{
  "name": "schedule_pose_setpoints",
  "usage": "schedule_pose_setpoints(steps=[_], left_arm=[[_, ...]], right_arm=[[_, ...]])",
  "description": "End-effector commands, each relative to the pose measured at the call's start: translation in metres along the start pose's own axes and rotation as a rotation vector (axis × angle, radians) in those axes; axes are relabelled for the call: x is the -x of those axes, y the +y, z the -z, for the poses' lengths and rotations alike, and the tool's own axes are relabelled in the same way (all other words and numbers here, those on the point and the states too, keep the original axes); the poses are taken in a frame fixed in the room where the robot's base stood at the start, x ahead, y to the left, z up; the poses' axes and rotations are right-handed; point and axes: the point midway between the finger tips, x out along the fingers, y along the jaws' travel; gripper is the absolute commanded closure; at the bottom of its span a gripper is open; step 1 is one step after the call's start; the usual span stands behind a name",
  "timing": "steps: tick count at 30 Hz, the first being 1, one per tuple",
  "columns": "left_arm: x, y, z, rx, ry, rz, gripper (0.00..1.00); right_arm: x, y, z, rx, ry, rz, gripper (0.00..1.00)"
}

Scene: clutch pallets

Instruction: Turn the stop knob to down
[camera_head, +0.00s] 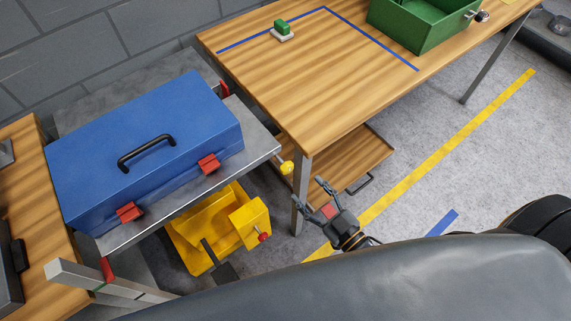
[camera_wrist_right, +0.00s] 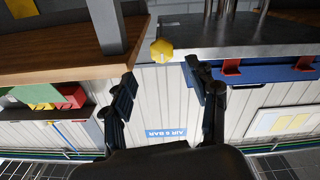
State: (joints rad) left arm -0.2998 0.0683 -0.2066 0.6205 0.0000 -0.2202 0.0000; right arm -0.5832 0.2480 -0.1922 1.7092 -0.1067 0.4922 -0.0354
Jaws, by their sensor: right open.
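A yellow knob (camera_head: 287,168) sticks out from the right end of the grey metal table; which knob is the stop knob is not labelled. The yellow knob also shows in the right wrist view (camera_wrist_right: 161,51), beyond and between my fingertips. My right gripper (camera_head: 309,195) is open and empty, just below and to the right of the knob in the head view, apart from it. In the right wrist view my right gripper (camera_wrist_right: 160,76) has its two fingers spread. My left gripper is not in view.
A blue case (camera_head: 150,125) lies on the metal table (camera_head: 262,138). A wooden table (camera_head: 270,85) with a green box (camera_head: 425,38) stands at the right; its leg (camera_head: 301,185) is close to my right gripper. A yellow bin (camera_head: 190,258) is below.

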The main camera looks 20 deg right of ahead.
Motion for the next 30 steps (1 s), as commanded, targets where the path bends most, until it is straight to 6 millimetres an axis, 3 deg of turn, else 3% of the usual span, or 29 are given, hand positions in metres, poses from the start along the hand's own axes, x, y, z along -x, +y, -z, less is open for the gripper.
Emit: schedule_pose_setpoints(steps=[6,13,18,27,30], left_arm=[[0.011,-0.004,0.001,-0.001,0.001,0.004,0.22],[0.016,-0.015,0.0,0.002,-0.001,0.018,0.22],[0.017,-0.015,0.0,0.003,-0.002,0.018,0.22],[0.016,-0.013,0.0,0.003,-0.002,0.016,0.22],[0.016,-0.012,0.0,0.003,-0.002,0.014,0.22]], right_arm=[[-0.05,0.001,0.003,0.0,0.003,-0.001,0.41],[-0.086,0.0,0.001,-0.001,0.0,0.0,0.41],[-0.098,0.0,0.0,-0.001,-0.002,0.0,0.41],[-0.099,-0.001,-0.001,-0.001,-0.002,0.0,0.41],[-0.099,-0.001,-0.001,-0.001,-0.002,0.0,0.62]])
